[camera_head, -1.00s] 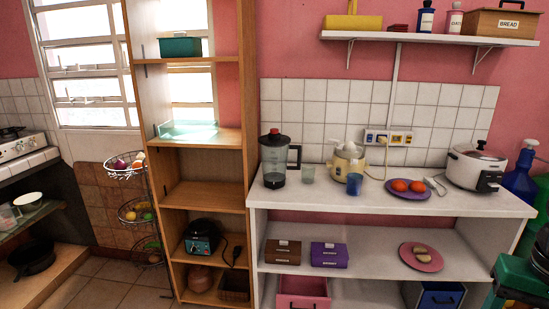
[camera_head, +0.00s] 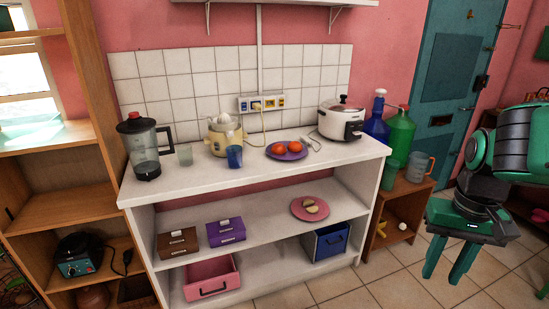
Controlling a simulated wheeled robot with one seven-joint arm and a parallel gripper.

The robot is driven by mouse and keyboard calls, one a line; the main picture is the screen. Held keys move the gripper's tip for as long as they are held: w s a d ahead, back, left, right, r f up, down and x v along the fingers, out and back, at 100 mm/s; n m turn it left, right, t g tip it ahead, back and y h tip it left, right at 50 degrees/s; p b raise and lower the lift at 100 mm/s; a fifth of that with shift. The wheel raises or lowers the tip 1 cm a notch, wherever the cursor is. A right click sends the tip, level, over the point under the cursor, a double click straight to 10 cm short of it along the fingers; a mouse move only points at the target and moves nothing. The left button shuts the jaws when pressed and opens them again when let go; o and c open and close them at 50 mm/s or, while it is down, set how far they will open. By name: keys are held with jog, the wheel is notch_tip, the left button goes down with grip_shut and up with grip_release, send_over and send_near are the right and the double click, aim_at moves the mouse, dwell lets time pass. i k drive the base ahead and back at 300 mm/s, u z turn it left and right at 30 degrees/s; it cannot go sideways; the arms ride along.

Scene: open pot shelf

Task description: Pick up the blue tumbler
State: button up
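The blue tumbler (camera_head: 235,157) stands upright on the white counter, in front of and just right of the cream citrus juicer (camera_head: 222,140). A clear greyish glass (camera_head: 185,154) stands to its left, apart from it. My gripper (camera_head: 446,278) is at the right of the view, far from the tumbler, out over the floor in front of the counter's right end. Its green fingers point down with a gap between them, and nothing is between them.
A blender (camera_head: 142,150) stands at the counter's left; a purple plate of tomatoes (camera_head: 287,151) and a rice cooker (camera_head: 341,121) stand to the right. The counter's front strip is clear. Bottles (camera_head: 398,137) and a pitcher (camera_head: 416,167) stand on a low wooden cabinet beyond.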

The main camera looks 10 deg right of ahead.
aim_at(235, 157)
jog(key=z, duration=2.5)
jog(key=k, duration=1.5)
jog(key=u, duration=2)
jog(key=i, duration=0.9)
jog(key=u, duration=0.05)
